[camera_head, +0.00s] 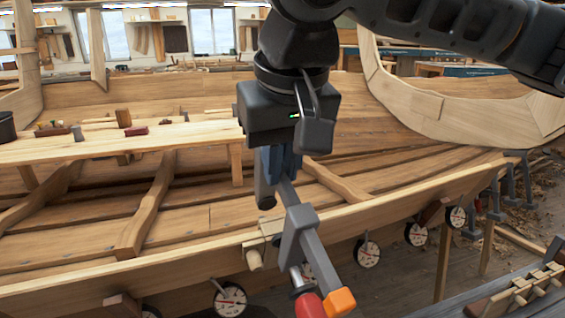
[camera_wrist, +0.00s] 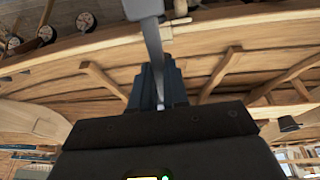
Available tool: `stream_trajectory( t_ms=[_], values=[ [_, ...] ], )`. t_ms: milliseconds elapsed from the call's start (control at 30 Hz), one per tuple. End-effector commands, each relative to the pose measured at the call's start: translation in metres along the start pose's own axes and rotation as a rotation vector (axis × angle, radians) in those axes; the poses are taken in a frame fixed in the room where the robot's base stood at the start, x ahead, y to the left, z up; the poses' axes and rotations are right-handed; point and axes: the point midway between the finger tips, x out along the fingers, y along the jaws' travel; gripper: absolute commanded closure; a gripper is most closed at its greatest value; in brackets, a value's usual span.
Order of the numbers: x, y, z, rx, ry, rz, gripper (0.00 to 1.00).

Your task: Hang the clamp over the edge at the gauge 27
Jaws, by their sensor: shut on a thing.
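My gripper (camera_head: 278,168) is shut on the clamp (camera_head: 297,232), which has a grey steel bar, a sliding jaw, a red handle and an orange end. The clamp hangs tilted from the fingers, in front of the hull's near plank edge (camera_head: 400,207) in the head view; I cannot tell whether it touches. Round white gauges (camera_head: 367,252) with red marks sit along the plank below the edge. One gauge is partly hidden behind the clamp. Their numbers are too small to read. In the wrist view the clamp's bar (camera_wrist: 153,42) runs up from my gripper (camera_wrist: 159,88).
A wooden block with a peg (camera_head: 256,257) sits on the edge just left of the clamp. A plank bench (camera_head: 90,147) with tools stands inside the hull. A rack of wooden clamps (camera_head: 520,292) is at lower right. A curved frame (camera_head: 420,105) rises behind.

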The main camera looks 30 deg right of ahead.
Motion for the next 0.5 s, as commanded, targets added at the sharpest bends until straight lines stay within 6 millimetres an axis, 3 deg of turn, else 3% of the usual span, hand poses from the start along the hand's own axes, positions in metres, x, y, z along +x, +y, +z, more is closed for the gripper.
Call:
stream_trajectory(
  t_ms=[500],
  values=[
    [0.044, 0.000, 0.000, 0.002, 0.002, 0.001, 1.00]
  ],
)
